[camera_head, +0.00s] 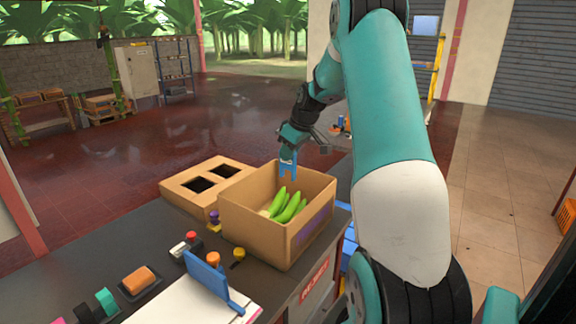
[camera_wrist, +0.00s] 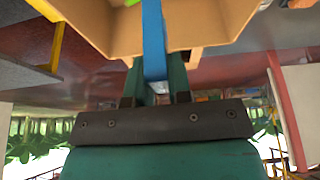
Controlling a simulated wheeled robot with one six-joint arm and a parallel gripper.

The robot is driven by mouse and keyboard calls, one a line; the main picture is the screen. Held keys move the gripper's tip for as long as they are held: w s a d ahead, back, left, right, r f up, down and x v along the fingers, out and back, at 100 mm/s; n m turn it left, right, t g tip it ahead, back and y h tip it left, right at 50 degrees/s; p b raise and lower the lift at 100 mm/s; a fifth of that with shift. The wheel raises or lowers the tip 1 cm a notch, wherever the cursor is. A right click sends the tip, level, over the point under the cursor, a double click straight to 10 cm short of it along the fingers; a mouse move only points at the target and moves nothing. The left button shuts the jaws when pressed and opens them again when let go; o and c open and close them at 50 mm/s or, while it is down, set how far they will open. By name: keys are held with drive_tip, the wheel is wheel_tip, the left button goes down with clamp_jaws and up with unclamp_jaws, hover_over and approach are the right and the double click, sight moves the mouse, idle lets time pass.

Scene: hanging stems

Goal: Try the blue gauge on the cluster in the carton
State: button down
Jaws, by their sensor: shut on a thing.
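My gripper (camera_head: 289,155) is shut on a blue gauge (camera_head: 288,168), a flat piece with a notched end. The gauge hangs at the far rim of the open cardboard carton (camera_head: 262,230). The green banana cluster (camera_head: 287,205) lies in the carton, nearer the camera than the gauge, and the two look apart. In the wrist view the gauge (camera_wrist: 153,40) stands out from between my fingers (camera_wrist: 155,80), over the carton (camera_wrist: 95,22).
A cardboard box with two square holes (camera_head: 180,190) stands left of the carton. Coloured knobs (camera_head: 213,230), a blue stand (camera_head: 207,274) on a white sheet and an orange block (camera_head: 138,279) in a dark tray occupy the near counter (camera_head: 130,240).

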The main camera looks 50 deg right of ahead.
sight(290, 169)
wheel_tip(290, 169, down, 4)
drive_tip(key=shift+r+b, duration=0.15)
drive_tip(key=shift+b, duration=0.35)
wheel_tip(290, 169, down, 6)
drive_tip(key=b, duration=0.4)
drive_tip(key=shift+r, duration=0.2)
drive_tip(key=shift+s, duration=0.25)
drive_tip(key=shift+f+b, duration=1.5)
drive_tip(key=shift+f, duration=0.6)
idle(1.3)
drive_tip(key=shift+r, duration=0.1)
idle(0.4)
drive_tip(key=shift+r+p, duration=3.05)
drive_tip(key=shift+r, duration=1.15)
